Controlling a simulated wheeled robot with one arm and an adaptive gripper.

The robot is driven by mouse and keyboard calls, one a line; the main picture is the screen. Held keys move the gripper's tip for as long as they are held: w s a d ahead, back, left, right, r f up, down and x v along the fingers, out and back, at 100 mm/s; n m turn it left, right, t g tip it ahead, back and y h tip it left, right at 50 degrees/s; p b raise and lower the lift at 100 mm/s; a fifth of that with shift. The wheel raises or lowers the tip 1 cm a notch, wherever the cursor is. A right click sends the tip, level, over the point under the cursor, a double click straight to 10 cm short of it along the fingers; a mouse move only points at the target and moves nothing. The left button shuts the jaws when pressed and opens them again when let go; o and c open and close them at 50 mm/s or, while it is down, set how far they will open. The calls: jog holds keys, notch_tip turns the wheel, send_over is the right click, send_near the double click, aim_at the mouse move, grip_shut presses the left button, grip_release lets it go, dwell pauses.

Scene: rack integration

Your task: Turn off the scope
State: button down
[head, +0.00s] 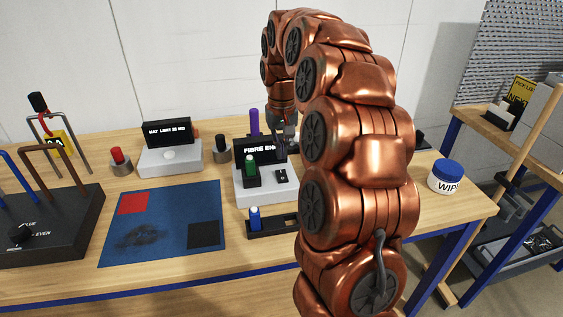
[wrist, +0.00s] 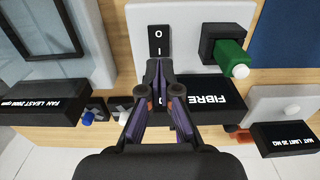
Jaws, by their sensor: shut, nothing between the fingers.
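The scope is a pale box (head: 256,194) in the middle of the bench, with a black display (head: 252,153) reading "FIBRE EN…", partly hidden by my arm. Its black rocker switch (head: 281,176) is on the top face, right of a black holder with a green-capped plug (head: 250,166). In the wrist view the switch (wrist: 159,40) shows O and I marks, with the scope's pale top (wrist: 190,18) around it. My gripper (wrist: 159,66) is shut and empty, its fingertips at the switch's near end in the picture; contact cannot be told. The fingers cover part of the display (wrist: 210,93).
A blue mat (head: 165,220) lies left of the scope, and a black tray with a blue-capped plug (head: 255,218) in front. A second pale box (head: 170,160) with a display stands behind the mat. A wipes tub (head: 446,177) stands at the right. My arm hides the bench behind it.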

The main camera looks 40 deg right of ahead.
notch_tip(320, 180, up, 8)
jog(key=b, duration=0.1)
jog(key=shift+f, duration=0.2)
dwell(0.3)
dwell(0.4)
